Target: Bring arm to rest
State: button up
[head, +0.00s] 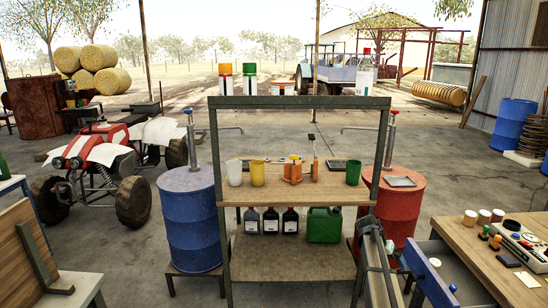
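A grey, narrow, jointed shape (374,262) rises from the bottom edge, right of centre, in front of the shelf's right post. It looks like my arm, with its end probably near the small dark and pale parts beside the red drum. I cannot make out two fingertips or anything held. Right of it, a blue drawer (432,277) with round blue knobs sticks out from the wooden workbench (490,272). The drawer's inside is mostly hidden.
A metal-framed shelf (300,103) stands ahead, holding cups, dark bottles and a green jerrycan (324,225). A blue drum (190,220) and a red drum (402,205) flank it. Jars and a device stand on the workbench.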

jog(key=s+a+f+n+y, duration=0.3)
jog(key=s+a+f, duration=0.5)
jog(key=s+f, duration=0.35)
jog(key=s+a+f+n+y, duration=0.3)
jog(key=s+a+f, duration=0.6)
jog(key=s+f, duration=0.25)
jog(key=s+a+f+g, duration=0.2)
jog(key=s+a+f, duration=0.1)
jog(key=s, duration=0.8)
jog(key=s+a+f+g, duration=0.2)
jog(key=s+f, duration=0.3)
jog(key=s, duration=0.7)
jog(key=s+a+f+n+g, duration=0.1)
jog(key=s+a+f, duration=0.3)
jog(key=s, duration=0.7)
jog(key=shift+s+a+f+g, duration=0.3)
jog(key=shift+s+a+g, duration=0.1)
jog(key=shift+a, duration=0.15)
